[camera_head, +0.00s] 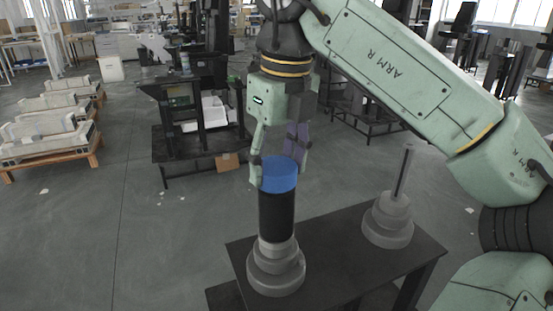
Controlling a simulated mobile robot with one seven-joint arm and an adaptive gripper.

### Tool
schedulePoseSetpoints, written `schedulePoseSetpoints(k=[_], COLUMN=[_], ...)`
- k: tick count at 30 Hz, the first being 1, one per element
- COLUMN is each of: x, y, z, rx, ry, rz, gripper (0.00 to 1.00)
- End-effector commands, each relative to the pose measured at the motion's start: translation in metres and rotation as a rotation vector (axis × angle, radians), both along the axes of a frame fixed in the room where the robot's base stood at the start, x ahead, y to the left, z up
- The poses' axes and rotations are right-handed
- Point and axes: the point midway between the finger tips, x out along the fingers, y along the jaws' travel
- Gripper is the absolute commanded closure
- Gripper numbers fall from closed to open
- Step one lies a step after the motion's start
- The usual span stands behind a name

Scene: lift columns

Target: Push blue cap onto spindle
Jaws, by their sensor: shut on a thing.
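The blue cap (280,174) sits at the top of a black cylinder (276,215), which stands upright on a grey stepped base (276,268). My gripper (279,168) points down from above and is shut on the blue cap, with one finger at its left side and the other behind its right side. The cap and the black cylinder look in line. I cannot tell whether the cap is fully seated. A second grey stepped base (388,220) with a thin bare spindle (404,172) stands to the right.
Both bases stand on a dark table (335,258) with bare room between them. Behind is a black workstation (200,105) with white bins. Pallets with pale blocks (45,135) lie at the left. Open grey floor surrounds the table's left side.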

Motion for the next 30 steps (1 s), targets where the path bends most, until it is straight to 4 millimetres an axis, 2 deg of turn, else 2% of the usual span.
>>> schedulePoseSetpoints(k=[30], x=[0.0002], y=[0.0002], z=[-0.0085], rx=[0.001], ry=[-0.001], rz=[0.0], gripper=[0.75])
